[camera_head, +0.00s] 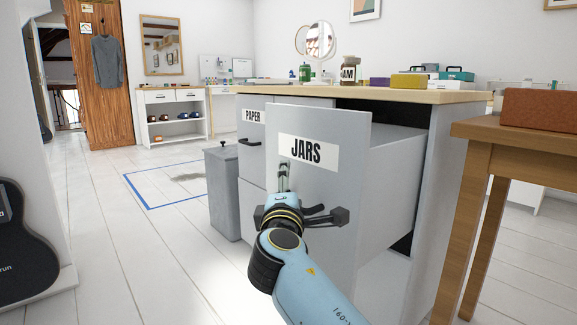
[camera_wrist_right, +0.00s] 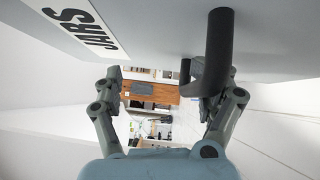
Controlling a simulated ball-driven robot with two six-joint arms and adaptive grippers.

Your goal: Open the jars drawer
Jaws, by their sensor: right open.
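The jars drawer (camera_head: 350,150) stands well out from the desk, its grey front, long side wall and a dark gap at the desk in view. Its white JARS label (camera_head: 308,152) also shows in the right wrist view (camera_wrist_right: 85,25). My right gripper (camera_head: 284,176) is just in front of the drawer front, below the label. In the right wrist view its fingers (camera_wrist_right: 165,80) are spread with nothing held between them. The dark handle (camera_wrist_right: 218,50) overlaps the right-hand finger there; I cannot tell whether they touch. My left gripper is out of view.
The closed paper drawer (camera_head: 252,130) is left of the jars drawer, with a grey bin (camera_head: 222,190) beside it. A wooden table (camera_head: 470,160) with a brown box (camera_head: 540,110) stands close on the right. The floor at left is mostly clear.

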